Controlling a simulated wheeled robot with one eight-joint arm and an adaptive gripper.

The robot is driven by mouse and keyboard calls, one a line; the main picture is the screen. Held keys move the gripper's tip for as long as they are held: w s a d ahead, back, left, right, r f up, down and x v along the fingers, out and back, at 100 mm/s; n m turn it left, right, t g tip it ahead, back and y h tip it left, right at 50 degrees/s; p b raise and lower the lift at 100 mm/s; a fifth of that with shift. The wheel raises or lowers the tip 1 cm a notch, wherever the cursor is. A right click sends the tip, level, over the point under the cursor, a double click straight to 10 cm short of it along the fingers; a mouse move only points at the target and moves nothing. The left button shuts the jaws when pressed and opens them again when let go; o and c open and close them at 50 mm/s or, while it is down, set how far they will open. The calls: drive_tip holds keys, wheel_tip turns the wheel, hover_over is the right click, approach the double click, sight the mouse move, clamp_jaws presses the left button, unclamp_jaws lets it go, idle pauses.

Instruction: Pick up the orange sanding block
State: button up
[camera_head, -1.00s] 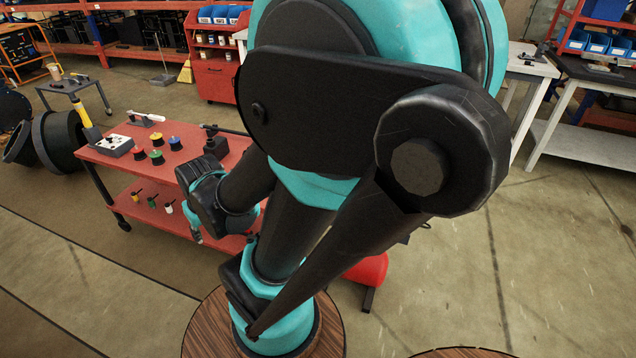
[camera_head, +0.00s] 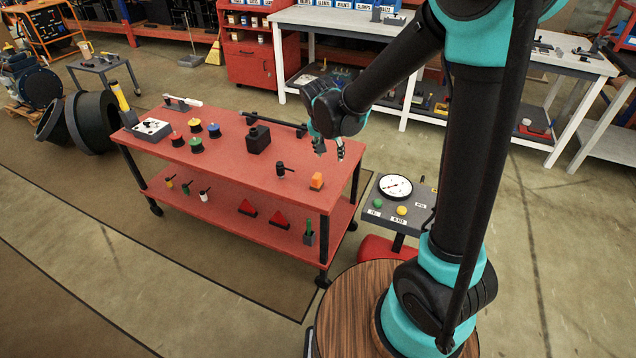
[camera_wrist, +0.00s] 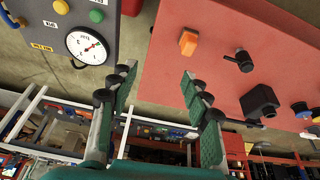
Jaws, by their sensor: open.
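The orange sanding block (camera_head: 317,181) sits on the top of the red cart (camera_head: 235,165), near its right front corner. It also shows in the wrist view (camera_wrist: 188,43), above and a little left of my right-hand finger. My gripper (camera_head: 330,155) is open and empty above the cart top, slightly behind and to the right of the block in the head view. In the wrist view the two fingers (camera_wrist: 158,82) are spread wide with nothing between them, and the block lies beyond their tips.
A small black tool (camera_head: 281,169) stands left of the block. A black box-like object (camera_head: 258,138) is farther back, with colored knobs (camera_head: 196,126) to its left. A gauge panel (camera_head: 396,188) stands right of the cart. Lower-shelf items include red triangles (camera_head: 247,208).

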approach(317, 175)
drive_tip(key=shift+m, duration=0.4)
drive_tip(key=shift+x, duration=5.1)
clamp_jaws()
